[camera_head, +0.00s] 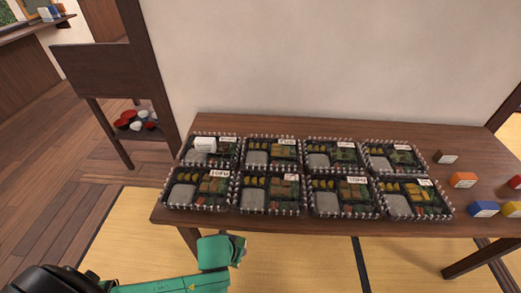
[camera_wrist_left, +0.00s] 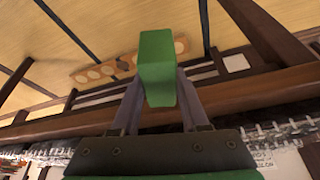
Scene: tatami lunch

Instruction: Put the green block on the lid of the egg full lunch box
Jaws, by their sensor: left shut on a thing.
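The green block (camera_wrist_left: 157,65) is held upright between the two fingers of my left gripper (camera_wrist_left: 158,88) in the left wrist view. In the head view my left gripper (camera_head: 240,250) is low in front of the table's front edge, left of middle, and I cannot make out the block there. Several clear-lidded lunch boxes stand in two rows on the table. The front-right box (camera_head: 412,200) shows yellow pieces that look like egg, but its label is too small to read. My right gripper is not in view.
A white block (camera_head: 205,145) lies on the back-left box. Brown (camera_head: 445,157), orange (camera_head: 463,180), blue (camera_head: 484,209), red (camera_head: 516,182) and yellow (camera_head: 512,209) blocks stand at the table's right. The boxes sit close together. A wall is behind the table (camera_head: 300,224).

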